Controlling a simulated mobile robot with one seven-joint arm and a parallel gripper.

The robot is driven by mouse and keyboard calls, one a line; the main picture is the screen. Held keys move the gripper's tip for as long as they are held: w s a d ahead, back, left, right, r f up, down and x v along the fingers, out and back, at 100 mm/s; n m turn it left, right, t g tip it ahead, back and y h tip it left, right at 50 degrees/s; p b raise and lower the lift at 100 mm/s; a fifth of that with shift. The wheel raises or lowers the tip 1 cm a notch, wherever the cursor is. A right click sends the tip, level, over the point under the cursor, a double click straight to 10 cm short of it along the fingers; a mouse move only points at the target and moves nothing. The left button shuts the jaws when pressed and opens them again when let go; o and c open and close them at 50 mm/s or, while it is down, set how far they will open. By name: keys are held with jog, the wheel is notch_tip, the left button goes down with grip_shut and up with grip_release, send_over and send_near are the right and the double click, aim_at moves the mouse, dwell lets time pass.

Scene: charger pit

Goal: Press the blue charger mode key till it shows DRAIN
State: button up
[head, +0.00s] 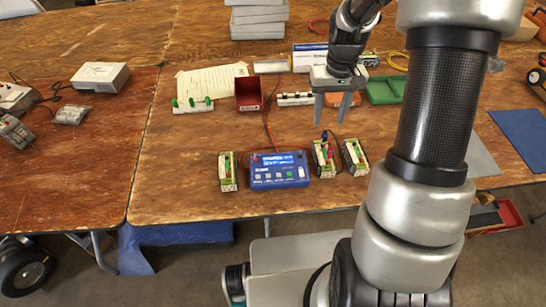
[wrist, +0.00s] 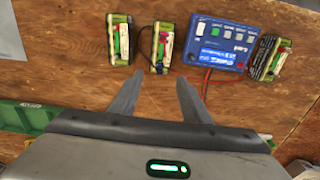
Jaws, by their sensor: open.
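The blue charger (head: 279,170) sits near the front edge of the wooden table, with a lit blue display and a row of small keys below it. It also shows in the wrist view (wrist: 222,42), turned around, with its display text too small to read surely. The mode key cannot be told apart from the other keys by its label. My gripper (head: 336,121) is open and empty, above the table behind and to the right of the charger. In the wrist view its two fingers (wrist: 160,90) point toward the batteries and charger, apart from both.
Battery packs stand left (head: 228,171) and right (head: 323,158) of the charger, with another (head: 354,157) farther right. Red and dark wires run between them. A red bin (head: 248,94), a green tray (head: 386,90) and papers (head: 212,80) lie behind.

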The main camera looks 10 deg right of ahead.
jog(key=shift+c, duration=0.3)
grip_shut()
dwell(1.4)
